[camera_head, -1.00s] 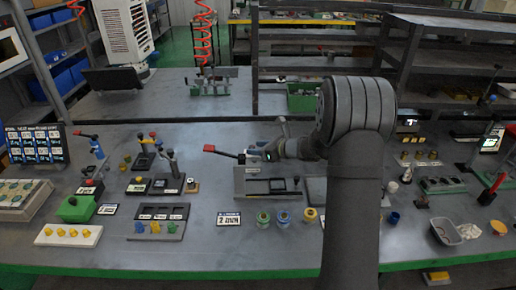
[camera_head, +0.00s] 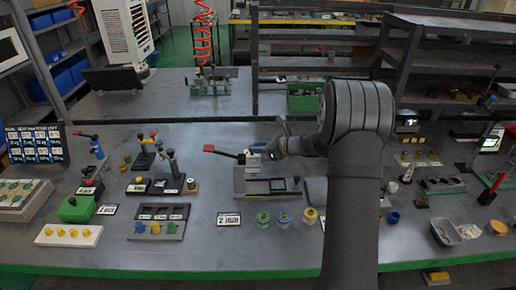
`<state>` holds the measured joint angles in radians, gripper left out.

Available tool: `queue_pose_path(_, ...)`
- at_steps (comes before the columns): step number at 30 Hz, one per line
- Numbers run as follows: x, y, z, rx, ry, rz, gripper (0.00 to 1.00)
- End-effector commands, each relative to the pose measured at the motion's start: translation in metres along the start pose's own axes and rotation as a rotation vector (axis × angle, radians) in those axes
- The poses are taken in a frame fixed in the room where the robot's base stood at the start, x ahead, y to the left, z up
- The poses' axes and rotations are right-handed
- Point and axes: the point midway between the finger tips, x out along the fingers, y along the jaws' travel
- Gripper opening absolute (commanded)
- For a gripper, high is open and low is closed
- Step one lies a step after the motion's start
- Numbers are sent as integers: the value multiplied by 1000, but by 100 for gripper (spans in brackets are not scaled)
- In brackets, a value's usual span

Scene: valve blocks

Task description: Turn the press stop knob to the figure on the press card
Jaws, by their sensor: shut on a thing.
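The press (camera_head: 240,178) is a grey block on a flat base in the middle of the table, with a red-handled lever (camera_head: 210,148) sticking out to the left. My gripper (camera_head: 270,155) is at the top right of the press, shut at the small stop knob. The knob itself is mostly hidden by the jaws, and its setting cannot be read. The press card (camera_head: 229,219) is a white plate with a dark border lying in front of the press. It shows a figure that looks like 2, with small blurred text.
Several jars with coloured tops (camera_head: 263,218) stand in front of the press. A dark tray with coloured knobs (camera_head: 158,222) lies to the left, and a grey bin (camera_head: 445,232) to the right. My arm hides the table right of the press.

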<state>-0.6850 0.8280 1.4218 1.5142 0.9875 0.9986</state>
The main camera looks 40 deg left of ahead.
Motion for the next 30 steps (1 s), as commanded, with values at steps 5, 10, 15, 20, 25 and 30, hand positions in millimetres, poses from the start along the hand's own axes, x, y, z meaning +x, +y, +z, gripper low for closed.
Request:
queue_pose_path(5,0,-5,-1,-52,1,125,0)
queue_pose_path(10,1,-10,-1,-113,1,272,0)
queue_pose_path(15,3,-14,-1,-176,1,423,0)
queue_pose_path(20,5,-16,0,-232,1,560,0)
queue_pose_path(25,7,-19,1,-282,2,678,0)
queue_pose_path(30,8,-20,2,-315,2,764,0)
